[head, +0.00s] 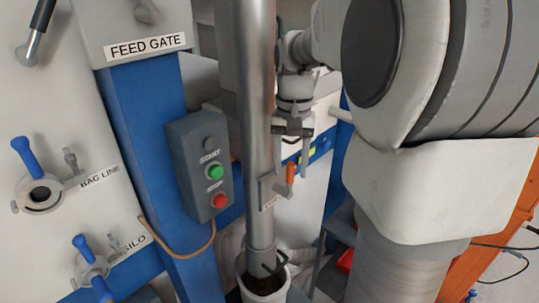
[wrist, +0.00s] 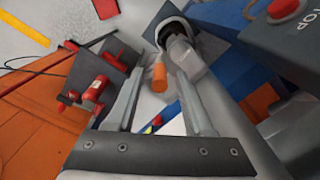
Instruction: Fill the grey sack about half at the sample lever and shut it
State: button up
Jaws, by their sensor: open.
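The sample lever's orange handle (head: 290,173) sits beside the grey metal pipe (head: 258,120), above a small label plate too small to read. My gripper (head: 293,148) points down just above the handle. In the wrist view my gripper (wrist: 161,76) is open, and the orange handle (wrist: 159,80) shows between its fingers; I cannot tell if they touch it. A pale grey open-topped container (head: 265,296), apparently the sack, is at the pipe's lower end. Its mouth is open around the pipe and looks dark inside. The lower part is cut off, and the fill level cannot be judged.
A control box with a green START button (head: 214,172) and red STOP button (head: 220,201) is left of the pipe. Red objects (wrist: 95,88) stand left in the wrist view.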

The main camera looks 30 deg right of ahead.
grip_shut()
dwell(1.3)
